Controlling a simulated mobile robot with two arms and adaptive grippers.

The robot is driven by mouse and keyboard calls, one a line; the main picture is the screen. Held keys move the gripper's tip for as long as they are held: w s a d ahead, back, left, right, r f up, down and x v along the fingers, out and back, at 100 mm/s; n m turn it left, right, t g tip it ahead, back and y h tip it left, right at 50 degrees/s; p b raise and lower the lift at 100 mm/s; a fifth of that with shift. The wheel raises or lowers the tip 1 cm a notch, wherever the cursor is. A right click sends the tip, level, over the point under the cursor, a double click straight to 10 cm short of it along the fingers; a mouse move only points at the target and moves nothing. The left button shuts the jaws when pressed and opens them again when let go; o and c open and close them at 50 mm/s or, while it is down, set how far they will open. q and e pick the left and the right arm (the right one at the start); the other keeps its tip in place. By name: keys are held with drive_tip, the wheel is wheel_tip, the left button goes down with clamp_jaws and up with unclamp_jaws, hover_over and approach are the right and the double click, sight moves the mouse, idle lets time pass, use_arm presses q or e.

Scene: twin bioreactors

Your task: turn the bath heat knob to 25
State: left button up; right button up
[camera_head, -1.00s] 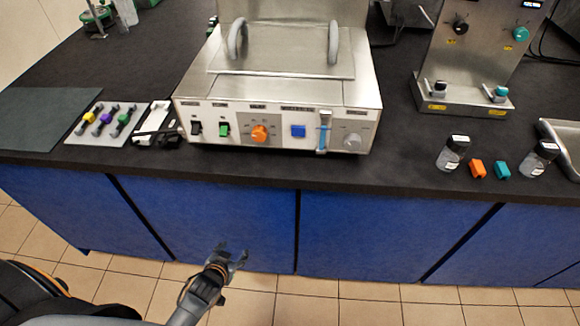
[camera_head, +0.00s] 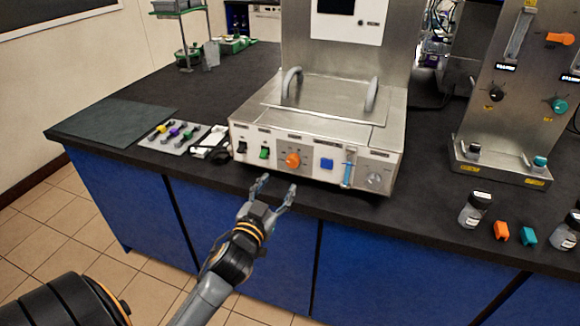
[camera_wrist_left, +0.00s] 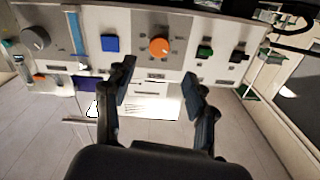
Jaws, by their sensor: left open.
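The steel bath unit (camera_head: 330,115) stands on the dark bench, with a row of controls on its white front panel. An orange knob (camera_head: 292,160) sits near the middle of that panel; its label and setting are too small to read. In the left wrist view, which is upside down, the orange knob (camera_wrist_left: 159,47) lies beyond and between my fingertips. My left gripper (camera_head: 278,186) is open and empty in front of the panel, below the knob and apart from it. It also shows in the left wrist view (camera_wrist_left: 159,74). My right gripper is out of view.
A green switch (camera_head: 264,153) and a black switch (camera_head: 242,147) are left of the knob. A blue button (camera_head: 327,164), a blue-marked tube (camera_head: 348,168) and a grey knob (camera_head: 374,180) are right of it. Bottles and coloured blocks stand at the bench's right.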

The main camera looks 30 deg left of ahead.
sight(292, 163)
use_arm(q)
drive_tip(key=p+x, duration=0.1)
drive_tip(key=x, duration=0.7)
drive_tip(key=shift+w, duration=0.35)
drive_tip(key=c, duration=1.1)
